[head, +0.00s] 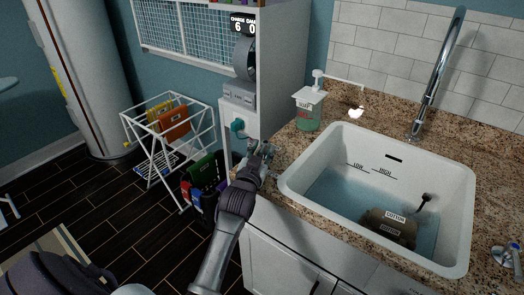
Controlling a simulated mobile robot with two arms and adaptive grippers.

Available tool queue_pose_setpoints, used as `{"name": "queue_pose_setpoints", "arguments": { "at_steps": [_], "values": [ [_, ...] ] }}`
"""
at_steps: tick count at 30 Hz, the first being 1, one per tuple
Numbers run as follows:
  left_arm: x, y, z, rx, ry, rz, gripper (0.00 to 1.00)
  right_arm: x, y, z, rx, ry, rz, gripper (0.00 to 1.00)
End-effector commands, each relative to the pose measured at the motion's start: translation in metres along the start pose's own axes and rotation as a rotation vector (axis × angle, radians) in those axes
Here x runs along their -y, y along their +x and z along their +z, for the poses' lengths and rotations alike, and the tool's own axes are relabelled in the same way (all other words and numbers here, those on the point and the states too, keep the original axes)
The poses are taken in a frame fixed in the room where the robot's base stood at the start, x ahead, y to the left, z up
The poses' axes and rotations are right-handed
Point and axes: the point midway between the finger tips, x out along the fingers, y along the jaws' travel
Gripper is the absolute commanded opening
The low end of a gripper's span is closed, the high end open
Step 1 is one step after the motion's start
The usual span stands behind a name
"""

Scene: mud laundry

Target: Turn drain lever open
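My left gripper (263,150) is at the front left corner of the counter, left of the sink. Its two small fingertips look apart, with nothing seen between them. A teal handle (237,126) sits on the white cabinet's side, up and left of the gripper and apart from it in the picture. I cannot tell whether it is the drain lever. The white sink (292,181) holds bluish water (340,190). A small dark knob-like part (426,198) shows at the sink's right inside. A brown block marked COTTON (388,228) lies in the water. My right gripper is not in view.
A tall chrome faucet (437,80) rises at the back; a chrome tap handle (508,254) is at right. A white drying rack (168,145) and colored bins (203,172) stand on the floor left.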

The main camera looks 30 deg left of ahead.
Motion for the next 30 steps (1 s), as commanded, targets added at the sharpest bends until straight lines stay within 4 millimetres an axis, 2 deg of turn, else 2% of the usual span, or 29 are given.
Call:
{"name": "queue_pose_setpoints", "arguments": {
  "at_steps": [7, 11, 24, 30],
  "values": [
    [-0.001, -0.001, 0.002, 0.004, 0.000, 0.001, 0.39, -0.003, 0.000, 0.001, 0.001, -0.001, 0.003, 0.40],
    [-0.001, -0.011, 0.003, 0.005, -0.001, 0.002, 0.39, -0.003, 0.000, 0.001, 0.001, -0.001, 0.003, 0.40],
    [-0.001, -0.098, 0.002, 0.005, -0.001, 0.001, 0.39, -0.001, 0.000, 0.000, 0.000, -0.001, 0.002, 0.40],
    [0.000, -0.117, 0.001, 0.003, -0.001, 0.001, 0.39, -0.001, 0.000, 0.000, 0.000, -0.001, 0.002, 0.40]
  ]
}}
